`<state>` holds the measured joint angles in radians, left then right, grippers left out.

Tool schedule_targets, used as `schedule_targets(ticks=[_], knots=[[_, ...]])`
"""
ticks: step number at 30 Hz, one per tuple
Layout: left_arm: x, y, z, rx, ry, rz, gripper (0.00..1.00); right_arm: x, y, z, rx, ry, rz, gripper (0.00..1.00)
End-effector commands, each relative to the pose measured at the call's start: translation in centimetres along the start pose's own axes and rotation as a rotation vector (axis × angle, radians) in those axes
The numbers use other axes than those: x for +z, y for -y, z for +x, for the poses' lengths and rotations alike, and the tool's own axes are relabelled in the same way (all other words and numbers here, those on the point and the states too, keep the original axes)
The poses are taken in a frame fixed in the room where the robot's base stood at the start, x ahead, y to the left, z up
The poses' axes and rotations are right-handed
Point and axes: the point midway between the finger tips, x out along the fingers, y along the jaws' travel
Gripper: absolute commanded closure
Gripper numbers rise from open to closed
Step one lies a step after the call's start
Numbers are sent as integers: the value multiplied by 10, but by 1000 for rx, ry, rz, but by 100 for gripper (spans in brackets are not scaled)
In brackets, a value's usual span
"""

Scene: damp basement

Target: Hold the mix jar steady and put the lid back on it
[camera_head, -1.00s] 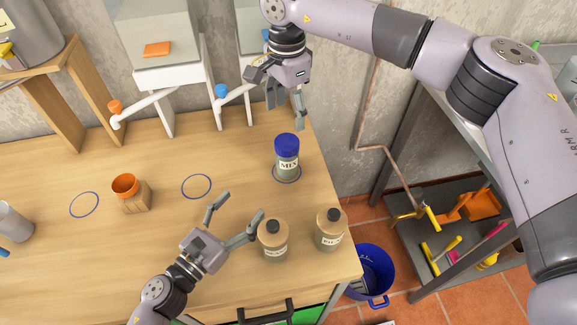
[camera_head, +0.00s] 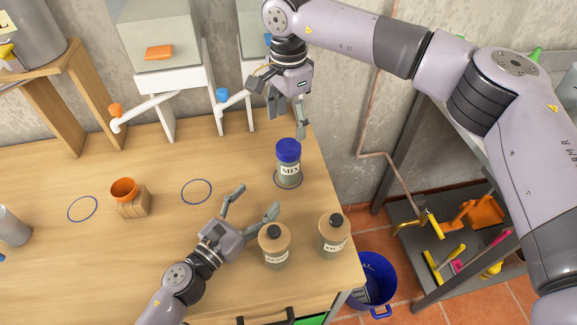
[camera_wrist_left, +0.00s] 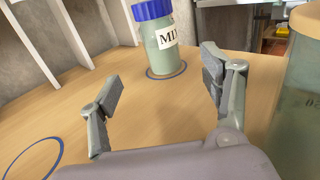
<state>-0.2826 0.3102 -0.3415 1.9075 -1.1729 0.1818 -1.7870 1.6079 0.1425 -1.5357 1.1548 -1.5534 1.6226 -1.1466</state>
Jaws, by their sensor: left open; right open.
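The mix jar (camera_head: 289,173) stands upright on the bench inside a dark ring near the right edge, with its blue lid (camera_head: 288,150) sitting on top. In the left wrist view the mix jar (camera_wrist_left: 161,42) stands ahead, beyond the fingertips. I cannot tell whether the lid is tightened. My left gripper (camera_head: 254,201) is open and empty, low over the bench in front of the jar, its fingers pointing toward it. The gripper's fingers also show in the left wrist view (camera_wrist_left: 160,88). My right gripper (camera_head: 287,115) is open and empty, above and behind the lid, pointing down.
Two lidded jars, one (camera_head: 274,246) close beside my left gripper and another (camera_head: 333,235) at the bench's right edge, stand nearby. An orange cup on a wooden block (camera_head: 131,203) and dispensers with taps (camera_head: 165,85) are to the left. A blue bucket (camera_head: 373,284) is on the floor.

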Motion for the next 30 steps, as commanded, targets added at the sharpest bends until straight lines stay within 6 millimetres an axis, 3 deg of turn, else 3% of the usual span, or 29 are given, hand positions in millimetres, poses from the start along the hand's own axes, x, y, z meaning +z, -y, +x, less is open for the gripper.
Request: schedule_targets(ticks=[15, 22, 30], knots=[[1, 0, 99, 0, 1, 2, 28, 0, 0, 0, 0, 0, 0, 35], [0, 0, 119, 1, 0, 0, 28, 0, 0, 0, 0, 0, 0, 35], [0, 0, 122, 0, -1, 1, 28, 0, 0, 0, 0, 0, 0, 35]])
